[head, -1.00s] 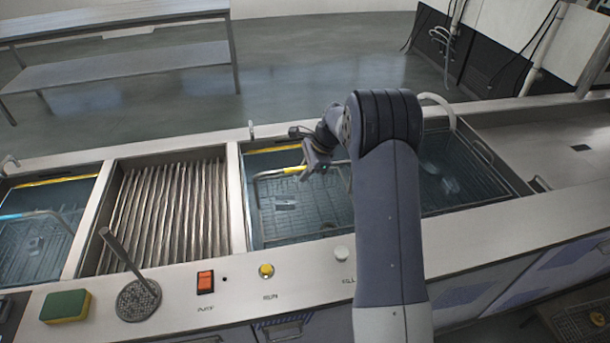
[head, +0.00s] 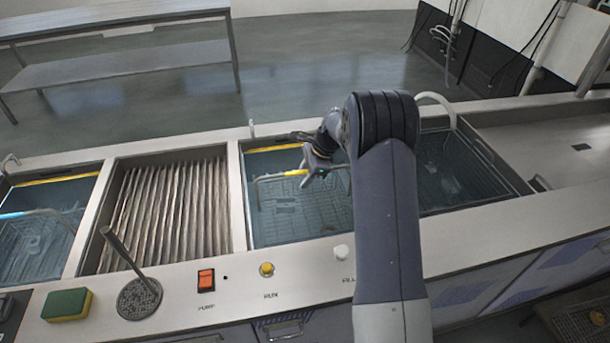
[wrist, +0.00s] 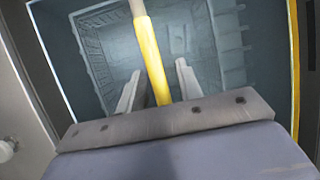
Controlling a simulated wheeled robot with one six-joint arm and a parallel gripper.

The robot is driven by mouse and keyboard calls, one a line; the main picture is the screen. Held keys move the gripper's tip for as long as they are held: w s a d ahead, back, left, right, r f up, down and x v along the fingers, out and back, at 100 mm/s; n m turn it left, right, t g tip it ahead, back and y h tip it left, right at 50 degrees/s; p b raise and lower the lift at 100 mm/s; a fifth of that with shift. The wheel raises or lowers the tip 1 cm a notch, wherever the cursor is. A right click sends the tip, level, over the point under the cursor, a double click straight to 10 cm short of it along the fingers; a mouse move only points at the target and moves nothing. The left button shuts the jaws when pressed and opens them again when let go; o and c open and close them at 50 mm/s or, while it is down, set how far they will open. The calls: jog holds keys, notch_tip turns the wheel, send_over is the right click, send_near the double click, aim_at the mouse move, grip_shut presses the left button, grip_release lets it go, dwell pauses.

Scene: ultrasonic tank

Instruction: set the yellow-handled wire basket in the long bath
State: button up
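The wire basket (head: 305,213) sits down inside the bath (head: 239,200) right of the slatted section. The basket's yellow handle (head: 296,172) stands above it and also shows in the wrist view (wrist: 151,58). My gripper (head: 309,180) is at the handle. In the wrist view its two fingers (wrist: 158,88) are apart, one on each side of the yellow grip, with a visible gap on the right side. My arm hides the right part of the basket and the middle of the bath area.
A left bath (head: 50,181) holds a blue-handled basket (head: 12,216). Slats (head: 165,215) lie between the baths. A sponge (head: 67,305), a round perforated tool (head: 138,298) and an orange switch (head: 206,280) are on the front ledge. A hose (head: 437,97) arches behind my arm.

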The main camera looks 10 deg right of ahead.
jog(key=b+v, duration=0.1)
jog(key=v, duration=1.1)
